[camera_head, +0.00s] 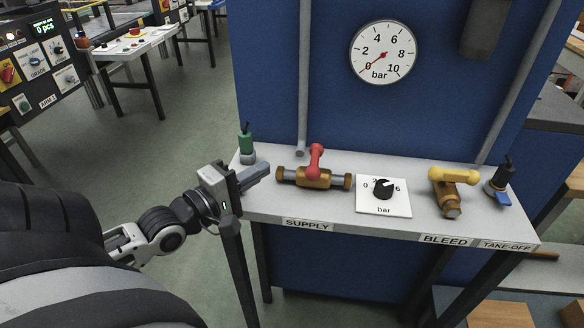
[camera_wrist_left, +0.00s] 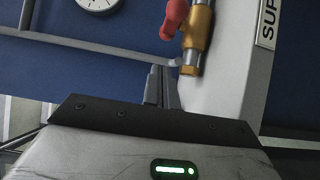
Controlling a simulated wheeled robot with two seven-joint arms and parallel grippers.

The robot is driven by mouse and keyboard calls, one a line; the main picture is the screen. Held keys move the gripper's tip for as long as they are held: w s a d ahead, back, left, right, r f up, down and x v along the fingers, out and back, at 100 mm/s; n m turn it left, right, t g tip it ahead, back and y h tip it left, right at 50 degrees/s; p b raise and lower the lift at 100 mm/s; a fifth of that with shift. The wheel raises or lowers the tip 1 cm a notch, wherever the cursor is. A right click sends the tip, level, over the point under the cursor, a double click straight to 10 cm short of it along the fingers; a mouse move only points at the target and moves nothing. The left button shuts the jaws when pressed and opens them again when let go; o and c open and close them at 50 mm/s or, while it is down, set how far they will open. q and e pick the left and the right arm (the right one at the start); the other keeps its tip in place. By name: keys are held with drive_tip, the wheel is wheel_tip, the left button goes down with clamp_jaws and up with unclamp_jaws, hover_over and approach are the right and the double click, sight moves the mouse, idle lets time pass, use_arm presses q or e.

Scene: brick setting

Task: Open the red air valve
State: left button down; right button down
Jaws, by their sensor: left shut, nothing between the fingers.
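The red air valve handle (camera_head: 316,161) stands up from a brass valve body (camera_head: 314,178) on the bench, behind the SUPPLY label (camera_head: 307,224). My left gripper (camera_head: 262,172) is shut and empty at the bench's left end, left of the valve and apart from it. In the left wrist view the red handle (camera_wrist_left: 175,18) and brass body (camera_wrist_left: 197,38) show at the top, beyond the shut fingers (camera_wrist_left: 161,84). The pressure gauge (camera_head: 383,53) on the blue panel has its red needle near 0. My right gripper is not in view.
A green-topped fitting (camera_head: 246,143) stands behind my left gripper. A regulator knob (camera_head: 383,188) on a white plate, a yellow-handled BLEED valve (camera_head: 454,177) and a take-off fitting (camera_head: 499,182) stand to the right. A grey vertical pipe (camera_head: 303,80) runs behind the red valve.

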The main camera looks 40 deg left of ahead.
sight(315, 161)
use_arm(q)
drive_tip(key=w, duration=0.4)
drive_tip(key=shift+w+d+r, duration=0.1)
drive_tip(key=shift+w+d, duration=0.05)
drive_tip(key=shift+w, duration=0.25)
drive_tip(key=shift+w+d+p, duration=0.2)
drive_tip(key=shift+d+p, duration=0.45)
drive_tip(key=shift+d, duration=1.35)
drive_tip(key=shift+w+d, duration=0.1)
drive_tip(key=shift+w, duration=0.05)
